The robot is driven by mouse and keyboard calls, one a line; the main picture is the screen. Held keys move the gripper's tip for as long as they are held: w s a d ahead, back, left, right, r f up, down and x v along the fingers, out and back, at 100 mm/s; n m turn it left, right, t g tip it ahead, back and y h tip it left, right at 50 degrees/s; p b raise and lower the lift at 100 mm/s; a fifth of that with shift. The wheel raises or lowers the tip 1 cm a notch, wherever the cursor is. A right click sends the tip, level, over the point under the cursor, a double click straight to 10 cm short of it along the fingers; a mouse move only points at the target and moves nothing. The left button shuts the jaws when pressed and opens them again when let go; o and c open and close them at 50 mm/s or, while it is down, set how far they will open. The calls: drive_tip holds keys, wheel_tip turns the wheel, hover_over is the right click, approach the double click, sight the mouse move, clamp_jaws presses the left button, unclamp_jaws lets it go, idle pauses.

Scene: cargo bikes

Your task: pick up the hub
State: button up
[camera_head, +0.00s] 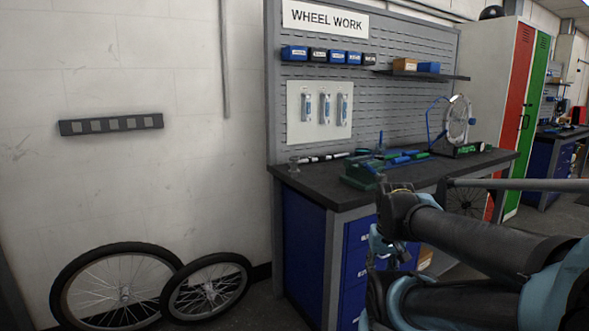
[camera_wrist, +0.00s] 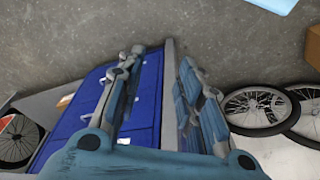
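A small grey object that looks like the hub (camera_head: 293,164) is at the left end of the dark workbench top (camera_head: 430,174) in the head view. It is too small to be sure of. My gripper (camera_head: 376,250) is in front of the bench, below its top, and well apart from that object. In the wrist view my gripper (camera_wrist: 161,60) is open, with a gap between its two fingers and nothing held. The wrist view looks down past the blue drawers (camera_wrist: 140,112) to the floor, and no hub shows there.
A green block-like fixture (camera_head: 358,174), blue-handled tools (camera_head: 402,158) and a wheel stand (camera_head: 457,122) occupy the bench. Two wheels (camera_head: 205,288) lean against the wall at left. Red and green lockers (camera_head: 520,110) stand right. Floor left of the bench is partly clear.

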sight(294, 164)
drive_tip(key=shift+o, duration=0.6)
